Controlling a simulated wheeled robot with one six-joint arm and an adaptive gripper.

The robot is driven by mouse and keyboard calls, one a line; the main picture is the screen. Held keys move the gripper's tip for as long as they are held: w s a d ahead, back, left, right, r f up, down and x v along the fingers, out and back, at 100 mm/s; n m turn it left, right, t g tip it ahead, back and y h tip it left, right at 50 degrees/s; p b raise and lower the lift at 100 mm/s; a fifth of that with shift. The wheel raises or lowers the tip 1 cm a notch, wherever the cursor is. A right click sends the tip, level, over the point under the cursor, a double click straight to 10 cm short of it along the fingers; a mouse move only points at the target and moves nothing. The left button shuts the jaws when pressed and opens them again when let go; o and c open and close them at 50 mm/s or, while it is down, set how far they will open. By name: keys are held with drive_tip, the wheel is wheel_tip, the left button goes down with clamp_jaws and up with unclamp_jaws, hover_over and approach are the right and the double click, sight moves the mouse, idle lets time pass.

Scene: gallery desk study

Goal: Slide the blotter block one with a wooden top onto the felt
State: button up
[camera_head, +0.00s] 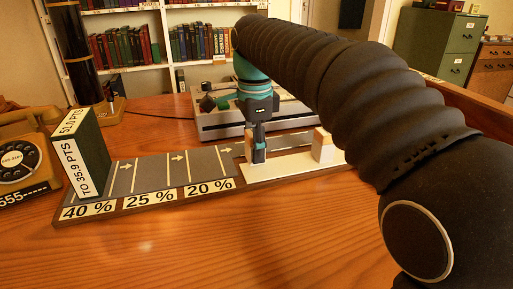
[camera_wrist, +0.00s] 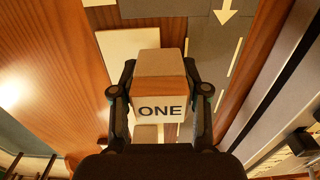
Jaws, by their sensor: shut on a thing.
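The blotter block marked ONE (camera_wrist: 160,109) sits between my gripper's fingers (camera_wrist: 160,97) in the wrist view. It has a pale face with black letters and a brown wooden part above. In the head view my gripper (camera_head: 258,152) points down over the cream plate (camera_head: 285,172) at the right end of the board, shut on the block. A pale strip of the block (camera_head: 248,150) shows there beside the fingers; the rest is hidden. The grey, felt-like strip (camera_head: 152,172) with arrows lies just left of the plate. Whether the block touches the plate is unclear.
Another pale block with a wooden top (camera_head: 323,146) stands on the plate to the right. A dark green, book-like block (camera_head: 88,155) stands at the strip's left end, near a telephone (camera_head: 22,165). A grey device (camera_head: 215,122) is behind. The strip's middle is clear.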

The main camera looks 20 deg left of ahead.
sight(248, 133)
drive_tip(key=shift+w+a, duration=0.95)
drive_tip(key=shift+w, duration=0.15)
drive_tip(key=shift+w+a, duration=0.9)
drive_tip(key=shift+w, duration=0.2)
drive_tip(key=shift+f, duration=0.25)
drive_tip(key=o, duration=1.2)
drive_tip(key=shift+o, duration=0.2)
wheel_tip(248, 133, up, 8)
drive_tip(key=shift+f, duration=0.25)
